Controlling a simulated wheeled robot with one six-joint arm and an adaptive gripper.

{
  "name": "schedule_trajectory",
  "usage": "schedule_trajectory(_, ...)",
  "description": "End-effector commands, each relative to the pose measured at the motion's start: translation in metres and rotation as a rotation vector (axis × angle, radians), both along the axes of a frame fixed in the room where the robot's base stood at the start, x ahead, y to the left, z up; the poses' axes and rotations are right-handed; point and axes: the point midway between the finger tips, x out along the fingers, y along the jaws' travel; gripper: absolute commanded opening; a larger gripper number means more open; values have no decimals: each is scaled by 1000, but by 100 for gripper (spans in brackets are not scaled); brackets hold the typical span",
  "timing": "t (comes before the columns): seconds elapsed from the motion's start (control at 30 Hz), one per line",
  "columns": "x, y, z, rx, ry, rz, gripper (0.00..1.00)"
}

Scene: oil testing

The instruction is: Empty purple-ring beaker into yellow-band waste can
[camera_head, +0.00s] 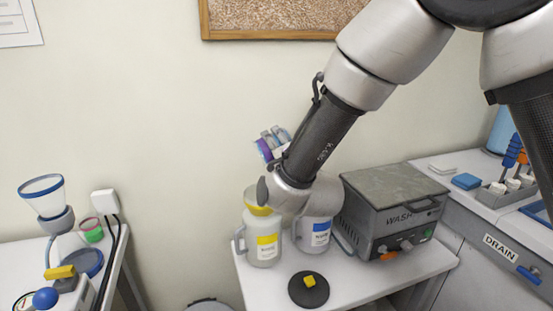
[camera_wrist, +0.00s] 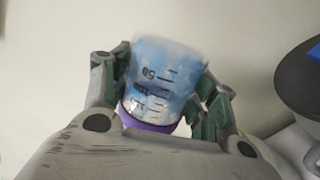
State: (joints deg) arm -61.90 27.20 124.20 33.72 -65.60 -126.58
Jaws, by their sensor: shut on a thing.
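My gripper (camera_head: 274,142) is shut on the purple-ring beaker (camera_head: 262,150), up above the cans at the wall side. In the wrist view the clear beaker (camera_wrist: 165,72) sits between the two fingers of my gripper (camera_wrist: 166,82), with its purple ring (camera_wrist: 150,121) low in the picture and its scale upside down. It looks bluish inside; I cannot tell how much it holds. The yellow-band waste can (camera_head: 265,252) stands upright on the white table below, with a yellow funnel top (camera_head: 257,203) partly hidden by my arm.
A blue-band can (camera_head: 314,240) stands just right of the yellow-band can. A grey WASH box (camera_head: 393,205) is right of both. A black disc with a yellow knob (camera_head: 309,290) lies in front. A DRAIN counter (camera_head: 500,246) is at right; a funnel stand (camera_head: 58,222) is at left.

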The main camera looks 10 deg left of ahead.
Motion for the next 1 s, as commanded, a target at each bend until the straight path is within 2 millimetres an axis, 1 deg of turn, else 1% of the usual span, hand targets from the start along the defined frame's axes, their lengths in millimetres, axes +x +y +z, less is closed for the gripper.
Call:
schedule_trajectory(0.1, 0, 0, 9, 3, -1, 0, 31)
schedule_trajectory(0.23, 0, 0, 13, 3, 2, 0, 31)
schedule_trajectory(0.3, 0, 0, 13, 31, 19, 0, 31)
schedule_trajectory(0.37, 0, 0, 14, 92, 56, 0, 31)
schedule_trajectory(0.53, 0, 0, 16, 322, 196, 0, 31)
schedule_trajectory(0.77, 0, 0, 17, 476, 291, 0, 31)
schedule_trajectory(1.0, 0, 0, 20, 773, 473, 0, 31)
